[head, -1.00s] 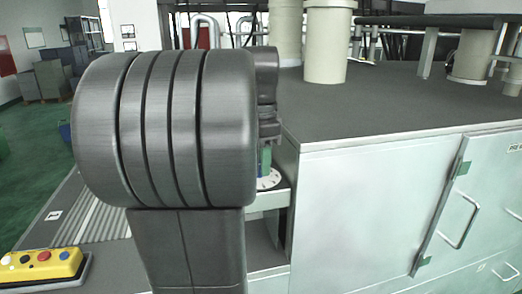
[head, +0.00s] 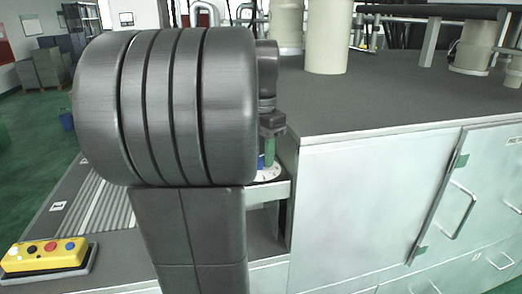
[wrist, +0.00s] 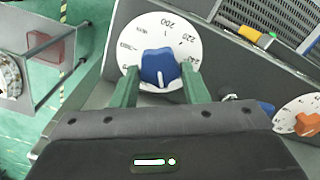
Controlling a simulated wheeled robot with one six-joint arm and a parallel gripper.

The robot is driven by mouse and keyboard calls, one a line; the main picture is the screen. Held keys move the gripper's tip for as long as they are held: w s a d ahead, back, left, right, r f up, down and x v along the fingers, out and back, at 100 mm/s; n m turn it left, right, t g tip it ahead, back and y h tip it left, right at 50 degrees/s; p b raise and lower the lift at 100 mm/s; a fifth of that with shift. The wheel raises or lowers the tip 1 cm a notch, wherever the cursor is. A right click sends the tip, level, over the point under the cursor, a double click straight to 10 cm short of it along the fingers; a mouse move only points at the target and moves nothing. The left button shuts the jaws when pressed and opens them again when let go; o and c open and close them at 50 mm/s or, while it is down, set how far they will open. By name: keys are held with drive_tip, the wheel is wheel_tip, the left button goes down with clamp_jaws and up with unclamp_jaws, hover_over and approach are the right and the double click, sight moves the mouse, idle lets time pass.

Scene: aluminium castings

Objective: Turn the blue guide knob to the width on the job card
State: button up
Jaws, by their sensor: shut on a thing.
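The blue guide knob (wrist: 158,68) sits in the middle of a white round dial (wrist: 148,28) with black numbers, among them 200 and 220, in the wrist view. A white line on the knob runs toward the lower edge of the picture; the exact reading is unclear. My gripper (wrist: 159,76) has its two green fingers on either side of the knob, shut on it. In the head view my dark arm hides most of this spot; a little of the dial (head: 268,174) shows below the green fingers. I cannot make out a job card.
An orange knob (wrist: 305,123) on another white dial lies to the right in the wrist view. A pale cabinet (head: 360,200) with a dark top stands right of my arm. A yellow button box (head: 45,254) is at lower left.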

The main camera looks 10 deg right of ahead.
sight(261, 156)
drive_tip(key=o, duration=1)
drive_tip(key=shift+c, duration=0.2)
drive_tip(key=shift+r, duration=0.1)
wheel_tip(261, 156, up, 14)
drive_tip(key=shift+f, duration=0.25)
drive_tip(key=shift+f, duration=0.1)
wheel_tip(261, 156, down, 14)
drive_tip(key=shift+r, duration=0.2)
